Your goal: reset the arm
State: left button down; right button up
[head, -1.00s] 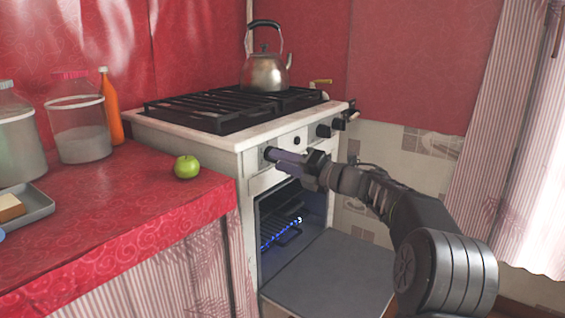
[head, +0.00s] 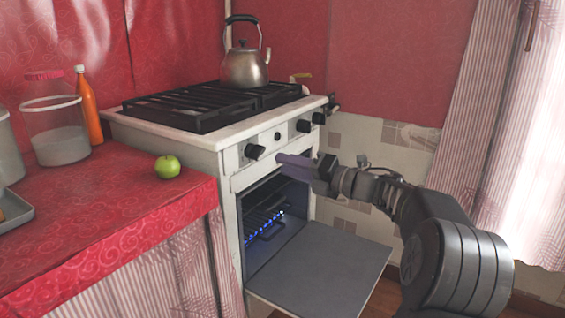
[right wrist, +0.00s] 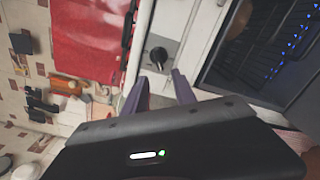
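My right arm comes in from the lower right of the head view. Its gripper (head: 283,160), with purple fingers, is in front of the stove's (head: 228,171) front panel, just right of a black knob (head: 255,152) and above the oven opening. In the right wrist view the fingers (right wrist: 160,84) stand apart with nothing between them; a black knob (right wrist: 158,54) shows beyond the gap. Whether the fingers touch the stove is not clear. My left gripper is not in view.
The oven door (head: 322,272) hangs open below my right arm, with a blue-lit rack (head: 262,219) inside. A kettle (head: 245,69) stands on the stove. A green apple (head: 167,167), a jar (head: 57,130) and an orange bottle (head: 88,108) stand on the red counter (head: 110,210).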

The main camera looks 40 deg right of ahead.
dwell(0.7)
